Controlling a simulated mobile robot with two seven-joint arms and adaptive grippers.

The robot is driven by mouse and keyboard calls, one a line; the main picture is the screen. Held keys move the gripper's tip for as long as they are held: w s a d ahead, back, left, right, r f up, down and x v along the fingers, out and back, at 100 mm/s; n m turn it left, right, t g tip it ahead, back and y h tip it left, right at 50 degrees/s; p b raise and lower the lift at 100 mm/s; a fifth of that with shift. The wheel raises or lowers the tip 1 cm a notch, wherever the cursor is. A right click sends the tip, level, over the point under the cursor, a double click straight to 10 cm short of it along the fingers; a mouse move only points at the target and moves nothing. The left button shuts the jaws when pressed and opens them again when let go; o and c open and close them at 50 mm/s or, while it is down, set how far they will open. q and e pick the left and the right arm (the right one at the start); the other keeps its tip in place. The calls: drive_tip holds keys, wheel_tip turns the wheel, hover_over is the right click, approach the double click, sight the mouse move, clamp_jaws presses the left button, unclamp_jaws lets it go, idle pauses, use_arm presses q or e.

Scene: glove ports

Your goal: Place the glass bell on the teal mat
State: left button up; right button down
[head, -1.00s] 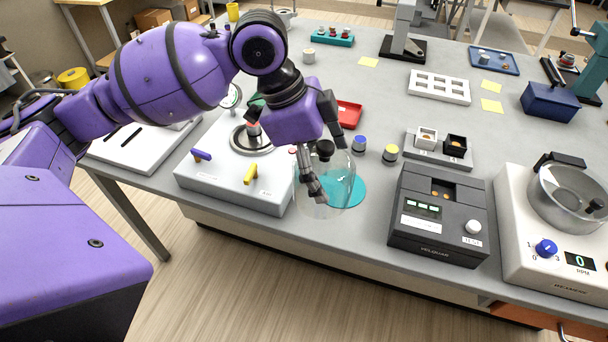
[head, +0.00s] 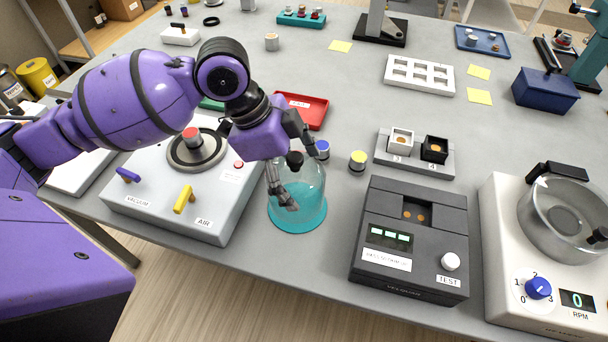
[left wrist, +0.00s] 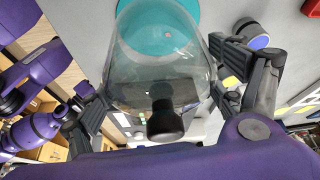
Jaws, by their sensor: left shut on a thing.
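The clear glass bell (head: 313,183) with a black knob (head: 295,159) stands upright over the teal mat (head: 296,226) at the table's front. In the head view its base overlaps most of the mat; I cannot tell whether it touches. My left gripper (head: 300,176) is shut on the glass bell, a finger on either side. In the left wrist view the bell (left wrist: 165,60) and knob (left wrist: 164,122) lie between the fingers (left wrist: 160,85), and the mat (left wrist: 158,12) shows beyond the bell's rim. My right gripper is not in view.
Left of the bell is a white vacuum and air box (head: 155,215) with levers. Right is a dark grey tester (head: 412,240). Blue-topped (head: 322,149) and yellow-topped (head: 357,162) jars stand behind, near a red tray (head: 305,108). Free table lies between mat and tester.

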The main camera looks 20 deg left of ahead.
use_arm(q)
drive_tip(key=f+b, duration=0.1)
drive_tip(key=w+f, duration=0.1)
drive_tip(key=f, duration=0.1)
drive_tip(key=shift+a+b, duration=0.1)
drive_tip(key=shift+b, duration=0.3)
drive_tip(key=shift+f+b, duration=0.5)
drive_tip(key=shift+f, duration=0.05)
drive_tip(key=shift+s+r, duration=0.25)
drive_tip(key=shift+r, duration=0.05)
drive_tip(key=shift+w+f, duration=0.2)
drive_tip(key=o, duration=1.5)
drive_tip(key=shift+s, duration=0.1)
drive_tip(key=p+v, duration=0.1)
drive_tip(key=v, duration=1)
drive_tip(key=shift+r, duration=0.65)
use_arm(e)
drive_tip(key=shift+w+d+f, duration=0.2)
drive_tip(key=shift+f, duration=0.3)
